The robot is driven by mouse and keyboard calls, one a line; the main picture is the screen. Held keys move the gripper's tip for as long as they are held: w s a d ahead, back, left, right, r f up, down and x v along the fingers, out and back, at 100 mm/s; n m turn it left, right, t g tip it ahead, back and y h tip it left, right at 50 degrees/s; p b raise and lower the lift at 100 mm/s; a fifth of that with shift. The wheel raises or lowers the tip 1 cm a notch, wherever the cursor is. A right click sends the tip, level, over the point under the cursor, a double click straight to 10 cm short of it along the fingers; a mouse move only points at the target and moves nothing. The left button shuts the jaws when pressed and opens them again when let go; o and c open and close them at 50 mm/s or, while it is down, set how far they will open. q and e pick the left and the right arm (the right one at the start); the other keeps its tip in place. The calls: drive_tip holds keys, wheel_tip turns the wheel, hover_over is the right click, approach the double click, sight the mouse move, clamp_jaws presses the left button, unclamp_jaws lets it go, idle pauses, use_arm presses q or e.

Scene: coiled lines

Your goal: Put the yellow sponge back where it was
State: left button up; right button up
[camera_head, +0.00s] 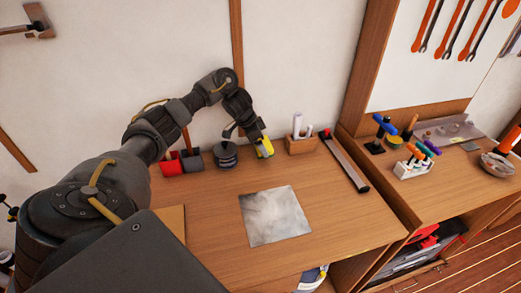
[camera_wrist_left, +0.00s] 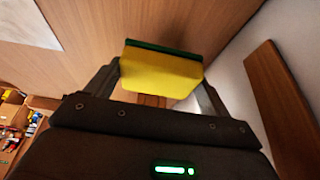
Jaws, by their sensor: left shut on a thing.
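The yellow sponge (camera_head: 265,148) has a dark green side and is near the back of the wooden workbench, close to the wall. My left gripper (camera_head: 256,146) reaches in from the left and is shut on it. In the left wrist view the sponge (camera_wrist_left: 160,72) sits between the two fingers, its green side (camera_wrist_left: 160,46) facing away from the palm. I cannot tell whether the sponge touches the bench. My right gripper is in neither view.
A dark round stacked object (camera_head: 226,155) stands left of the sponge, with red (camera_head: 171,165) and grey (camera_head: 193,160) bins beyond it. A wooden holder (camera_head: 301,144) with white items stands to the right. A metal sheet (camera_head: 274,215) lies on the bench; bare wood surrounds it.

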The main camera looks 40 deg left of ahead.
use_arm(q)
drive_tip(key=shift+f, duration=1.4)
drive_tip(key=shift+f, duration=0.1)
drive_tip(key=o, duration=0.8)
drive_tip(key=shift+f, duration=0.1)
drive_tip(key=shift+r, duration=0.35)
drive_tip(key=p+v, duration=0.3)
drive_tip(key=v, duration=0.9)
